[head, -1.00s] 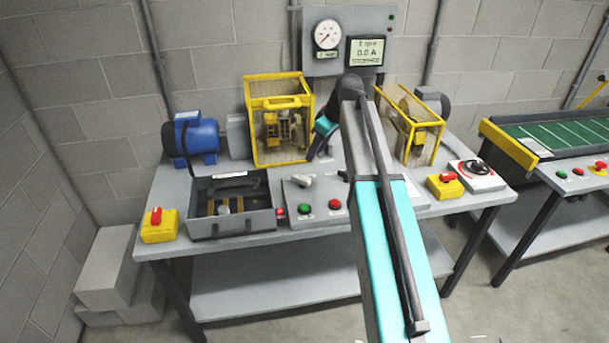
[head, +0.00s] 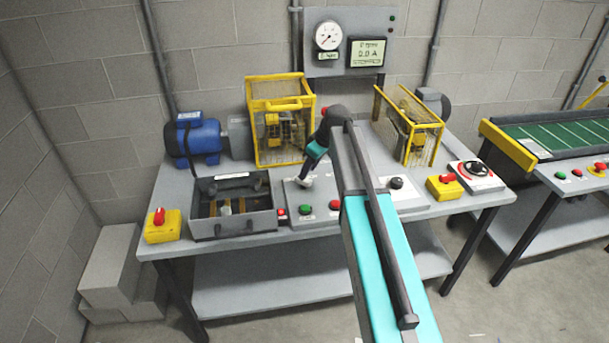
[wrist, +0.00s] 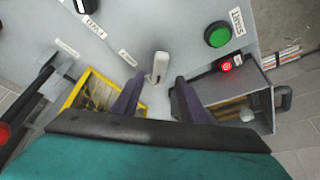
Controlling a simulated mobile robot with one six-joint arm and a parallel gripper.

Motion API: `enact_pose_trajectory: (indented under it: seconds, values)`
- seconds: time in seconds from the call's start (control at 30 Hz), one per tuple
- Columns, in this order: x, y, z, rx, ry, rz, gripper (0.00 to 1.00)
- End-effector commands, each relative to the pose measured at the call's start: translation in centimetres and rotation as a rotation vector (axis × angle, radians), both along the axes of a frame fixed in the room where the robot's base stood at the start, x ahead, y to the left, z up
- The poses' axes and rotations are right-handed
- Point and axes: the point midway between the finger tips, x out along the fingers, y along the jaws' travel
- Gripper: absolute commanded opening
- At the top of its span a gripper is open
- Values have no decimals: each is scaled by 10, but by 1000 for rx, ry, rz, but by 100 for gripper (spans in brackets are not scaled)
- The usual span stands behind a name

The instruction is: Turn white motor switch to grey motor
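The white motor switch (wrist: 159,66) is a white lever knob on the grey control panel (head: 318,211). In the wrist view it stands just beyond and between my two dark fingers, its handle pointing roughly up and down the picture. My gripper (wrist: 158,102) is open, with a gap to either side of the switch. The grey motor (head: 433,101) is at the back right behind a yellow cage. The blue motor (head: 198,140) is at the back left.
A green button (head: 305,208) and a red button (head: 334,205) sit in front of the switch. An open grey box (head: 233,226) is to the left. Yellow cages (head: 280,90) stand behind. A black knob (head: 396,183) is to the right. The meter display (head: 368,52) reads stopped.

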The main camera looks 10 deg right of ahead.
Motion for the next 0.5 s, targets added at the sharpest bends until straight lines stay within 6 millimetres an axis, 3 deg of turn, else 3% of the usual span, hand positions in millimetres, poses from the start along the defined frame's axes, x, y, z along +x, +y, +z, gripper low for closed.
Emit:
enact_pose_trajectory:
  seconds: [0.2,0.5]
  values:
    - [7,6,-22,0,2,-1,39]
    - [12,11,-40,0,0,-1,39]
